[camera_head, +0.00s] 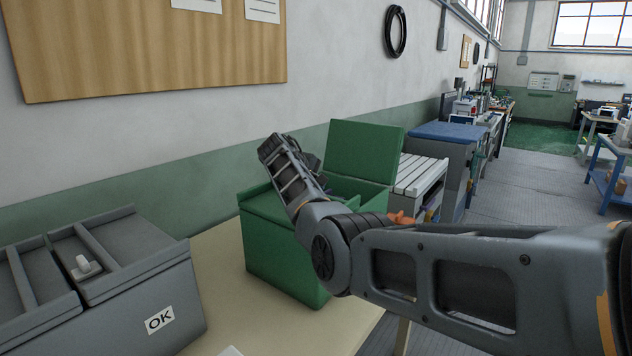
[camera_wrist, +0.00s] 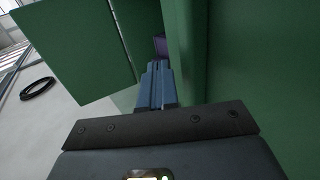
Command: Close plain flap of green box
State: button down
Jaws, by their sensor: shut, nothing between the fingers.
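The green box (camera_head: 278,250) stands on the table. One flap (camera_head: 363,150) stands raised at its back right. The left part of its top is covered by a flat green panel (camera_head: 265,205). My forearm hides the middle of the box. In the head view my gripper's fingers are hidden behind my wrist, above the box. In the wrist view my gripper (camera_wrist: 157,85) is shut and empty, close beside a large green panel (camera_wrist: 240,60) on the right. I cannot tell if they touch. Another green panel (camera_wrist: 80,45) shows at upper left. No marking shows on either flap.
A grey box (camera_head: 150,285) with an OK label stands at the left of the table (camera_head: 250,320), with a small white object (camera_head: 85,267) on its top. A small purple thing (camera_wrist: 160,45) shows beyond my fingertips. The wall is behind the box.

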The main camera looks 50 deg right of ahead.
dwell(0.5)
jog(key=shift+r+p, duration=0.55)
notch_tip(320, 180, up, 13)
jog(key=shift+f, duration=0.1)
